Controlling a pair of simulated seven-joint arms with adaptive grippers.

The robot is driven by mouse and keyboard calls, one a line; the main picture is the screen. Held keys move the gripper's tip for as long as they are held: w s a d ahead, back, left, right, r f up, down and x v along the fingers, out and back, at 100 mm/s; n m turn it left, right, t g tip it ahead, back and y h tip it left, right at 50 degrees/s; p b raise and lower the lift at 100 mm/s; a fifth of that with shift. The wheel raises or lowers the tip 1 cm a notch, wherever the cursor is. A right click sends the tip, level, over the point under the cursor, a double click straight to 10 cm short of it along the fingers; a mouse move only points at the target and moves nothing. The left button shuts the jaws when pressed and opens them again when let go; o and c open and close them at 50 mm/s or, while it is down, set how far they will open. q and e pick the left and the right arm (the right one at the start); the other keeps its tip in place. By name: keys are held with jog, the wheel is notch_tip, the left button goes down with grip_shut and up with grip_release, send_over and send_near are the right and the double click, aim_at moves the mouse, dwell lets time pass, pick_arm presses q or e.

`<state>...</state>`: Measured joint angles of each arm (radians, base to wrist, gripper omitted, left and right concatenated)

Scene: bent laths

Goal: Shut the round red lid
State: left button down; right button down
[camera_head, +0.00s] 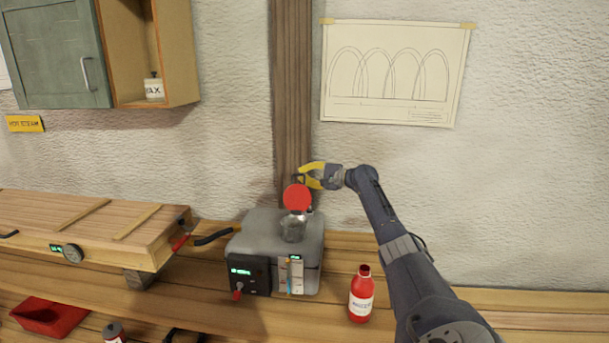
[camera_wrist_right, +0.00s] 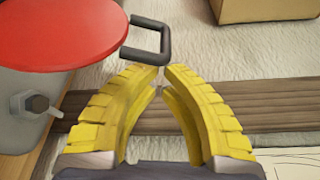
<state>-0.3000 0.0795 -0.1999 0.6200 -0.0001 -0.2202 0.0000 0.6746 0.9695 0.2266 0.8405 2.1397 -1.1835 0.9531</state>
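The round red lid (camera_head: 297,198) stands open, raised on edge above the filler neck (camera_head: 294,228) of a grey metal box (camera_head: 262,236). In the right wrist view the lid (camera_wrist_right: 60,30) fills the upper left, with a dark U-shaped handle (camera_wrist_right: 165,38) at its rim. My right gripper (camera_head: 301,178) is at the top of the lid, beside the handle. Its yellow fingers (camera_wrist_right: 162,70) come together at the tips, with nothing clearly between them. The tips are very close to the handle; I cannot tell whether they touch. My left gripper is not in view.
A red bottle (camera_head: 362,295) stands on the bench right of the box. A long wooden box (camera_head: 90,228) with a gauge lies to the left. A red tray (camera_head: 48,316) is at the lower left. The wooden post (camera_head: 293,90) and wall are behind.

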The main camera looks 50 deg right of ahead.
jog(key=shift+s+a+r, duration=0.1)
jog(key=shift+s+a, duration=0.2)
jog(key=shift+a, duration=0.2)
jog(key=shift+a+r, duration=0.1)
jog(key=shift+a, duration=0.05)
